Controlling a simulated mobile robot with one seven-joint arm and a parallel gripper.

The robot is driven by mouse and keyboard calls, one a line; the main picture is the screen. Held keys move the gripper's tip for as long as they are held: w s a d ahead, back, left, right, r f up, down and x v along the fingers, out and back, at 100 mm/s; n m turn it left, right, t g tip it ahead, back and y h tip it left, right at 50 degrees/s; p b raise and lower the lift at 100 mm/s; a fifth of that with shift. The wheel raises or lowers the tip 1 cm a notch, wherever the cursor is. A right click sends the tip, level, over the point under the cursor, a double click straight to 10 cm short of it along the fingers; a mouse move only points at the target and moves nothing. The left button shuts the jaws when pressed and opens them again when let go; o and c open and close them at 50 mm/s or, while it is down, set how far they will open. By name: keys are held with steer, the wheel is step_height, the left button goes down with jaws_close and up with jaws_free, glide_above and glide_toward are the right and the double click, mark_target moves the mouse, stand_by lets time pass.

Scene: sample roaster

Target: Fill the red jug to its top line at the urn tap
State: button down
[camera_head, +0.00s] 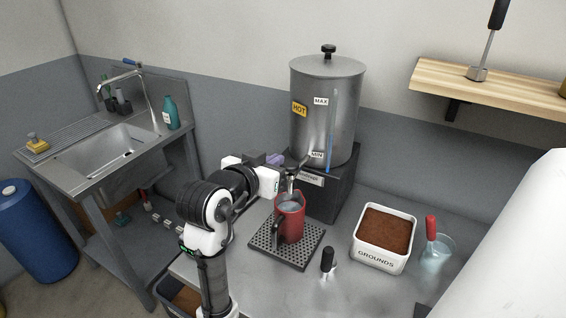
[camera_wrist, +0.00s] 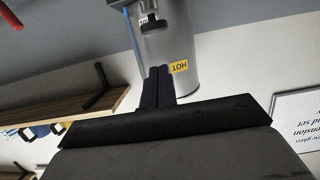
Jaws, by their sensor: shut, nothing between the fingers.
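The red jug (camera_head: 290,226) stands upright on a dark drip grate (camera_head: 262,256) under the urn's tap (camera_head: 292,176). A pale surface shows inside its mouth; its top line cannot be made out. The steel urn (camera_head: 312,118) stands on a black base and carries a yellow HOT label. In the wrist view, the urn (camera_wrist: 183,42) appears upside down, beyond the fingers. My gripper (camera_head: 277,160) is beside the tap, at its upper left; contact cannot be told. In the wrist view, my gripper (camera_wrist: 158,72) is shut and empty. Whether liquid flows cannot be told.
A white grounds box (camera_head: 365,247), a dark-handled tool (camera_head: 327,264) and a glass with a red-handled item (camera_head: 438,250) stand right of the jug. A wooden shelf (camera_head: 520,92) is on the wall. A sink (camera_head: 100,150) is at left.

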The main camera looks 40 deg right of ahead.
steer(key=shift+b+v, duration=0.35)
steer(key=shift+v, duration=1.8)
steer(key=shift+r, duration=0.1)
